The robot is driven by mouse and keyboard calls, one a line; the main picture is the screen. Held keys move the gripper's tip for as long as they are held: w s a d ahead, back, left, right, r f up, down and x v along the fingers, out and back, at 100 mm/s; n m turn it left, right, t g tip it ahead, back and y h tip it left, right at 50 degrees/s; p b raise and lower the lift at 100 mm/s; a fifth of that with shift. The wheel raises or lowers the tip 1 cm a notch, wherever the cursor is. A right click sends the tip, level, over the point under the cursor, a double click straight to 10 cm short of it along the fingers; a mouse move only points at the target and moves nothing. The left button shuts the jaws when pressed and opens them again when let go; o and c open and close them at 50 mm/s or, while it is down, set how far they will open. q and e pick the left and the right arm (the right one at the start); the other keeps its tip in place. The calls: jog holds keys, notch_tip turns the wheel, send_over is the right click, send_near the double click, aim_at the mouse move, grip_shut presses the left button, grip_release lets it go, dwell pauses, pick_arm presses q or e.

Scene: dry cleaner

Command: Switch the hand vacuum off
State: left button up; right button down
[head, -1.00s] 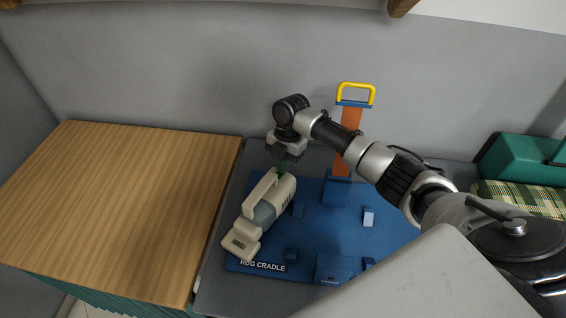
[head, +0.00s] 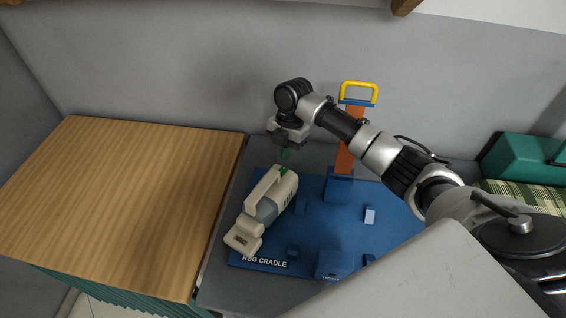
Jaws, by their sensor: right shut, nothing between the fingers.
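The hand vacuum (head: 267,211) is cream with a grey band. It lies tilted on the left part of the blue cradle board (head: 320,225), its handle on top. A small green patch (head: 283,169) shows at its far end; I cannot tell the switch position. My right gripper (head: 284,156) is shut and empty, pointing down just above that far end, with a small gap seeming to show between them. My left gripper is not in view.
A wooden counter (head: 120,205) is clear on the left. A green case (head: 522,158) and a checked cloth (head: 525,197) are at the right. A grey wall closes the back.

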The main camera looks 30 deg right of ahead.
jog(key=b+v, duration=0.1)
jog(key=v, duration=0.5)
jog(key=shift+r, duration=0.45)
jog(key=shift+d, duration=0.1)
